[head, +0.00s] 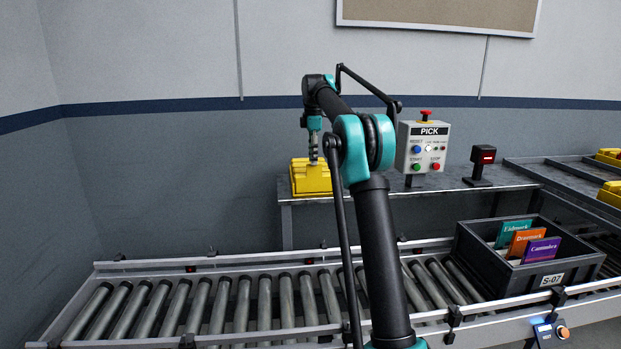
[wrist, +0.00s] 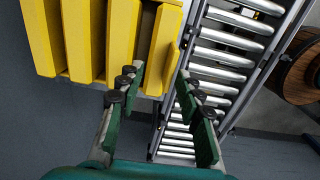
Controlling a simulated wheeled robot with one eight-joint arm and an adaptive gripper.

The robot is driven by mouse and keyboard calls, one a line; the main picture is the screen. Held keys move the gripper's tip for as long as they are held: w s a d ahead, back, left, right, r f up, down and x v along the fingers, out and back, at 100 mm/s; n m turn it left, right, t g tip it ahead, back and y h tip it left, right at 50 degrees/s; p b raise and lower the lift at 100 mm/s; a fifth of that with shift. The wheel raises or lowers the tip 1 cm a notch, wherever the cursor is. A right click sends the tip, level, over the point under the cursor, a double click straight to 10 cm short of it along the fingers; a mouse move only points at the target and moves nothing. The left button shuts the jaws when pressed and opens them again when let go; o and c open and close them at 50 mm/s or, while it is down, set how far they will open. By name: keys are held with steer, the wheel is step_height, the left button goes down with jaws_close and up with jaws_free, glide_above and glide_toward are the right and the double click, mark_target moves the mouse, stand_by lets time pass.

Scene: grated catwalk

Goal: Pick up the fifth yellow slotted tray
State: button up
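A yellow slotted tray (head: 311,178) sits at the left end of the grey bench in the head view. In the wrist view the yellow tray (wrist: 85,45) fills the upper left, with dark slots between its bars. My gripper (wrist: 158,82) is open, its fingers well apart. The tray's right edge shows between and beyond the fingertips; I cannot tell whether they touch it. More yellow trays (head: 609,156) (head: 611,193) are cut off at the right edge.
A roller conveyor (head: 230,305) runs in front of the bench. A dark crate (head: 520,283) marked S-07 holds three coloured cards on it. A PICK button box (head: 423,147) and a small red-display unit (head: 481,163) stand on the bench. A brown reel (wrist: 300,75) is right in the wrist view.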

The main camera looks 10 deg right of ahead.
mark_target(314, 181)
step_height(314, 181, down, 10)
steer(key=shift+d, duration=0.1)
stand_by(0.4)
jaws_close()
